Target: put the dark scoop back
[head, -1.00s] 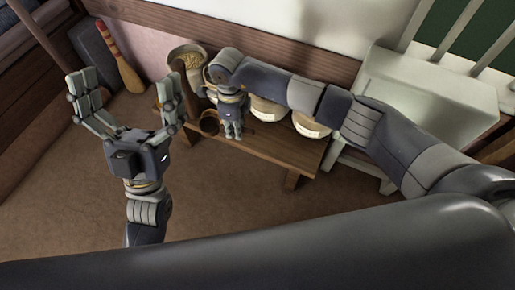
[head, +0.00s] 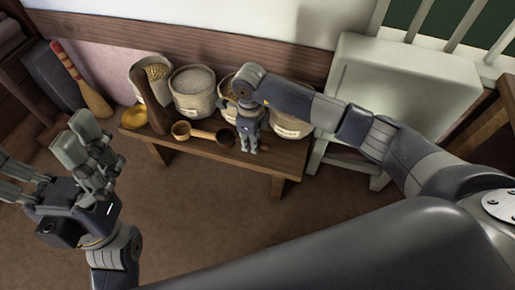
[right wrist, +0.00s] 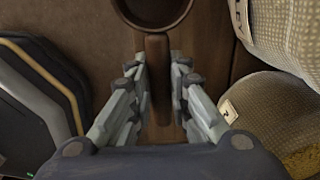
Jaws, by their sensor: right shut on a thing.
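The dark scoop (head: 226,138) is at the front of a low wooden bench, its bowl just left of my right gripper (head: 248,148). In the right wrist view its brown bowl (right wrist: 153,10) is at the top edge, and its handle (right wrist: 157,65) runs down between the fingers of my right gripper (right wrist: 158,85), which is shut on it. Whether the scoop touches the bench is hard to tell. My left gripper (head: 45,160) is open and empty at the lower left, in front of the bench and away from it.
A pale chair (head: 405,85) stands right.

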